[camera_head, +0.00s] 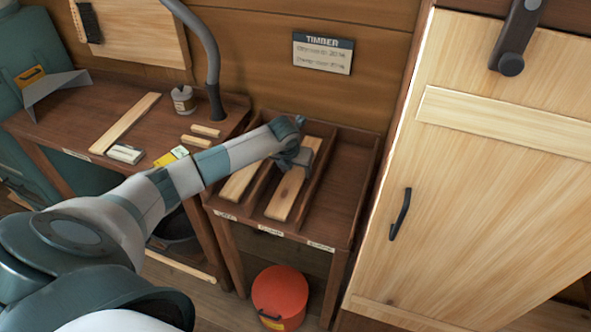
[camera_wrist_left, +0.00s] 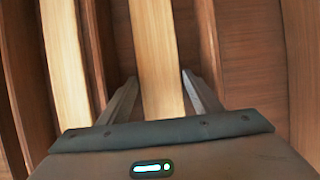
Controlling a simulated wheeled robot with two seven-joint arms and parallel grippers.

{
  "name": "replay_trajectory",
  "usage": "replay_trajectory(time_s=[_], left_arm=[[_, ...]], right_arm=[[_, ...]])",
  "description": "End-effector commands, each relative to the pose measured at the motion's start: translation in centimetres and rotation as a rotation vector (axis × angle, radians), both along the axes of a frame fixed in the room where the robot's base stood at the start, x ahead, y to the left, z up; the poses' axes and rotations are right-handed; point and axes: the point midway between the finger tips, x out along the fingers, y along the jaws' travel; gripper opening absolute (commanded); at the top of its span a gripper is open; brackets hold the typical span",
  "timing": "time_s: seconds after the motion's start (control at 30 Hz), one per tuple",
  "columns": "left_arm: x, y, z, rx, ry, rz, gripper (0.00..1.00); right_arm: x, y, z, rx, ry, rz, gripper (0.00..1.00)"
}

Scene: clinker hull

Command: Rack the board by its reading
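A pale board (camera_head: 285,199) lies lengthwise in the middle compartment of the wooden rack (camera_head: 341,196). Another pale board (camera_head: 238,182) lies in the left compartment; the right compartment shows empty. My left gripper (camera_head: 293,160) is over the middle board, towards its far part. In the left wrist view my gripper (camera_wrist_left: 160,78) is open, its fingers on either side of the board (camera_wrist_left: 155,45); contact cannot be told. Labels sit on the rack's front edge, too small to read surely. A "TIMBER" sign (camera_head: 322,53) hangs above. My right gripper is not in view.
The workbench (camera_head: 85,117) at left holds another board (camera_head: 125,122), a small grey-white device (camera_head: 126,153), a yellow item (camera_head: 171,157), small wood blocks (camera_head: 205,131) and a tin (camera_head: 184,99). A red bucket (camera_head: 280,292) stands below the rack. A wooden door (camera_head: 480,190) is close at right.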

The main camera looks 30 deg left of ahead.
Motion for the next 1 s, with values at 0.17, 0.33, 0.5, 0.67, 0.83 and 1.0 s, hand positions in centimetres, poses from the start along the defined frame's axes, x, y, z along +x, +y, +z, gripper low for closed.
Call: replay_trajectory(time_s=[0.17, 0.33, 0.5, 0.67, 0.83, 1.0], left_arm=[[0.0, 0.0, 0.0, 0.000, 0.000, 0.000, 0.75], [-0.1, 0.0, 0.0, 0.000, 0.002, 0.000, 0.75], [-0.2, 0.0, 0.3, 0.000, 0.001, -0.001, 0.75], [-0.6, -0.1, 1.4, 0.001, -0.001, -0.002, 0.75], [-1.4, -0.3, 3.6, 0.001, -0.003, -0.002, 0.75], [-2.7, -0.6, 6.7, 0.001, -0.004, -0.002, 0.75]], right_arm=[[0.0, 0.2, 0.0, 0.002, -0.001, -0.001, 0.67], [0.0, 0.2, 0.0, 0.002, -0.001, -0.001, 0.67], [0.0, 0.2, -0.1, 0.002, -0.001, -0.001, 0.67], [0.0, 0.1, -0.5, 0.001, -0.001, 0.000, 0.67], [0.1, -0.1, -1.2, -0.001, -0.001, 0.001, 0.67], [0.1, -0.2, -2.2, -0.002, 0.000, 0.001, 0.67]])
